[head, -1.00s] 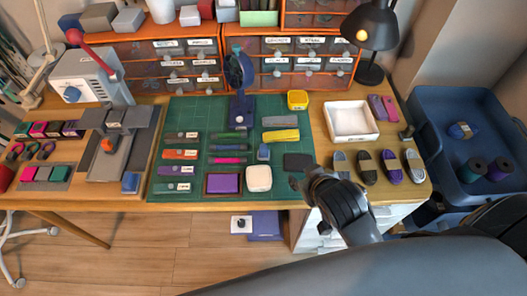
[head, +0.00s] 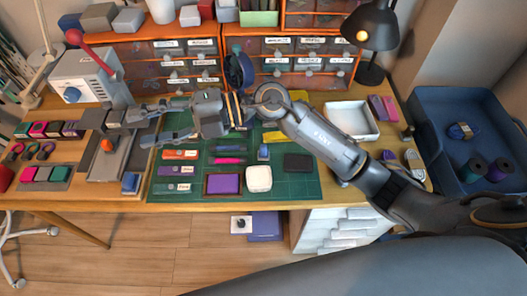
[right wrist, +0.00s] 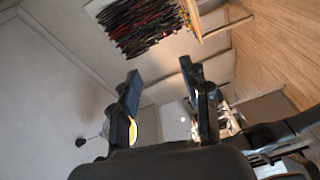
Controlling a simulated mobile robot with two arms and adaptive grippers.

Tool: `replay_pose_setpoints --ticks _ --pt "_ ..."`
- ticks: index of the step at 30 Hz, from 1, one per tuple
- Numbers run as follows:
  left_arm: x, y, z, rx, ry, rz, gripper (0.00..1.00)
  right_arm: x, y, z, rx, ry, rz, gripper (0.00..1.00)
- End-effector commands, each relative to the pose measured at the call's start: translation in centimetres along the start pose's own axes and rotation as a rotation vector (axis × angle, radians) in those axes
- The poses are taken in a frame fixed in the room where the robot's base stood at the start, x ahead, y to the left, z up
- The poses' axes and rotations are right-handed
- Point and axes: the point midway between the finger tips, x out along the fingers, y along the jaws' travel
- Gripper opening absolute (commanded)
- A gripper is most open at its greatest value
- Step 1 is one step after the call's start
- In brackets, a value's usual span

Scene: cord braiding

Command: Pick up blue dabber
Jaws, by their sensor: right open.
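A small blue piece that looks like the blue dabber (head: 264,152) stands on the green mat, above the white rounded pad. My right gripper (head: 138,127) is stretched out to the left above the mat's back left part, with its fingers apart and empty. The fingers reach over the grey jig (head: 108,160) and point left, away from the dabber. In the right wrist view the open fingers (right wrist: 160,75) show with nothing between them, and no dabber is seen there. My left gripper is not in view.
The mat (head: 220,196) holds colored sticks, a purple pad (head: 223,184) and a white pad (head: 259,178). A white tray (head: 372,133) lies to the right, partly behind my arm. Drawers (head: 170,48) line the back. A black lamp (head: 370,30) stands at the back right.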

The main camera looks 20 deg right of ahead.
Motion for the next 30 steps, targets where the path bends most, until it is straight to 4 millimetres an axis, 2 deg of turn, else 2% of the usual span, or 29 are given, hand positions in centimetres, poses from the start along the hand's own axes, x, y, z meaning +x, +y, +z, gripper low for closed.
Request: replay_pose_setpoints --ticks 2,4,7,9,12,16,18,22,30 --pt "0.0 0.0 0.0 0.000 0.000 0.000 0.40 -0.6 -3.6 1.0 -0.045 0.029 -0.249 0.46" --pt "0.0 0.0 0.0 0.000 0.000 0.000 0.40 -2.3 -6.8 2.4 -0.061 0.027 -0.475 0.46" --pt "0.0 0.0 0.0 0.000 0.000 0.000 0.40 -6.6 -10.3 5.2 -0.057 -0.027 -0.797 0.46" --pt "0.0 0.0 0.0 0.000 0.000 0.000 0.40 -10.4 -11.7 7.2 -0.036 -0.092 -1.002 0.46" --pt "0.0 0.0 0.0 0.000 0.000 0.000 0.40 -15.6 -12.1 9.4 0.009 -0.200 -1.238 0.46" --pt "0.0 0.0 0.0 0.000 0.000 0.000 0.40 -20.4 -11.5 10.8 0.065 -0.316 -1.429 0.46" --pt "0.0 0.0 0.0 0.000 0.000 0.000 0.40 -21.7 -11.2 11.1 0.084 -0.352 -1.480 0.46" --pt "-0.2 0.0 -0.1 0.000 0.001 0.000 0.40 -22.5 -12.1 11.4 0.100 -0.371 -1.513 0.46" --pt "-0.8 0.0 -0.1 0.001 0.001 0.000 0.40 -22.3 -17.2 12.2 0.099 -0.368 -1.510 0.46"
